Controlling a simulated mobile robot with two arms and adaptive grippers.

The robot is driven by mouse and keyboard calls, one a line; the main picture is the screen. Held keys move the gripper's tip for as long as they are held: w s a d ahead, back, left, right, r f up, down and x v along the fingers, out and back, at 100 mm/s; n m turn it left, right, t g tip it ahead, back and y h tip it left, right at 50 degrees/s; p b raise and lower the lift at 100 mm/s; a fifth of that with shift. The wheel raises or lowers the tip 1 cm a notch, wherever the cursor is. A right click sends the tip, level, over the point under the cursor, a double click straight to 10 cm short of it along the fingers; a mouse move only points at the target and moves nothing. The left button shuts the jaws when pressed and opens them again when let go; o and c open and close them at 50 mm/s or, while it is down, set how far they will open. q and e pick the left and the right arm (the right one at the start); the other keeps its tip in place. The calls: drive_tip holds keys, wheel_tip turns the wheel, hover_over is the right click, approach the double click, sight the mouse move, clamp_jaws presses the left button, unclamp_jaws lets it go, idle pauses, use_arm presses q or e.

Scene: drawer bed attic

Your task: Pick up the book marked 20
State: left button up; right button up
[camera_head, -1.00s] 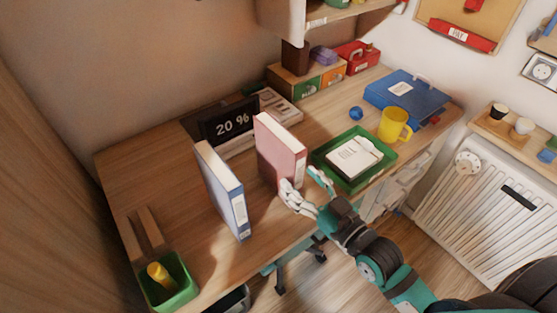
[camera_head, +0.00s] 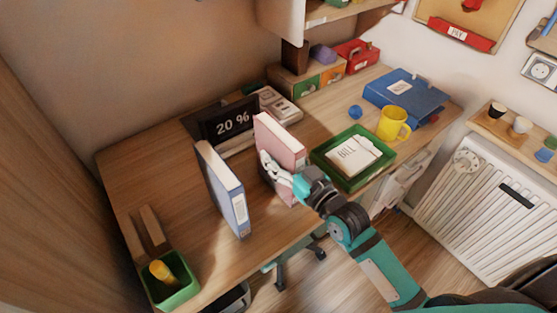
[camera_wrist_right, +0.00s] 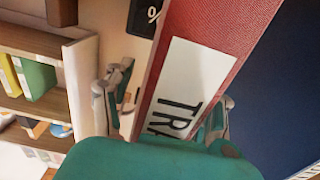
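A pink-red book (camera_head: 278,140) stands upright on the desk; its spine label in the right wrist view (camera_wrist_right: 215,55) begins "TRA". A blue book (camera_head: 222,190) stands to its left. I cannot read a 20 on either book; a dark display (camera_head: 230,122) behind them reads "20 %". My right gripper (camera_head: 279,174) is at the pink-red book's near edge. In the right wrist view its fingers (camera_wrist_right: 168,110) lie on either side of the book, with a visible gap at the left finger. My left gripper is not in view.
A green tray (camera_head: 345,184) with white papers lies right of the pink-red book. A yellow mug (camera_head: 393,124), a blue ball (camera_head: 355,112) and a blue binder (camera_head: 405,95) are farther right. A green bin (camera_head: 170,292) stands at the front left. Clear desk lies left of the blue book.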

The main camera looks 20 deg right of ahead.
clamp_jaws()
drive_tip(key=shift+r, duration=0.25)
